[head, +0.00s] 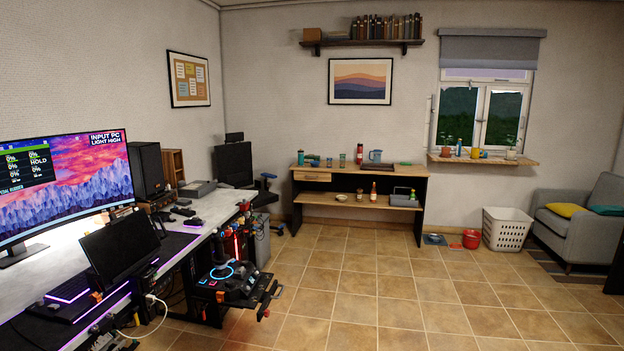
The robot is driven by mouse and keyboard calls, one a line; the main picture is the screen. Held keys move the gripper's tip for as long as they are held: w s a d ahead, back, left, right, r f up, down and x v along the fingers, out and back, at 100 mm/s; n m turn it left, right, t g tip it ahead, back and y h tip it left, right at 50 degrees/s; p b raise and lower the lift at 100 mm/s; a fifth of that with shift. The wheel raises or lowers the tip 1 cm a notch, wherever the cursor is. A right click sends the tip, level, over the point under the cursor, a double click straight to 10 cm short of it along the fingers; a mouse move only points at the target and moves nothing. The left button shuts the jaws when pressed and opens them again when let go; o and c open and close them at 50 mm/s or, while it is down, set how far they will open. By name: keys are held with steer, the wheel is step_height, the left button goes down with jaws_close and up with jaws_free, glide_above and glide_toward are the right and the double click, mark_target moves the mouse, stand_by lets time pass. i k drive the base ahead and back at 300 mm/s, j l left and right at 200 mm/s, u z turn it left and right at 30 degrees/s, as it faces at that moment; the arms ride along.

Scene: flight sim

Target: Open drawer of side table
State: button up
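The side table (410,176) stands against the back wall, right of the desk. The drawer looks shut, flush with the table front. Its handle is too small to make out clearly. The table is across the room from my head camera. My gripper does not show in the head view.
A long desk with a monitor (60,185) and a joystick mount (235,282) fills the left. A chair (236,165) stands left of the table. Tiled floor (370,290) before the table is clear.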

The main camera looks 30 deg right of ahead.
mark_target(306, 176)
steer(key=i+l+z, duration=0.15)
steer(key=i, duration=0.15)
steer(key=i+l+z, duration=0.2)
steer(key=i, duration=0.15)
steer(key=i+z, duration=0.35)
steer(key=i, duration=3.65)
steer(key=i+u, duration=0.1)
steer(key=i, duration=0.9)
steer(key=i+l+u, duration=0.15)
steer(key=i, duration=0.85)
steer(key=i+l+u, duration=0.15)
steer(key=i, duration=0.15)
steer(key=i+l+u, duration=0.1)
steer(key=i, duration=0.25)
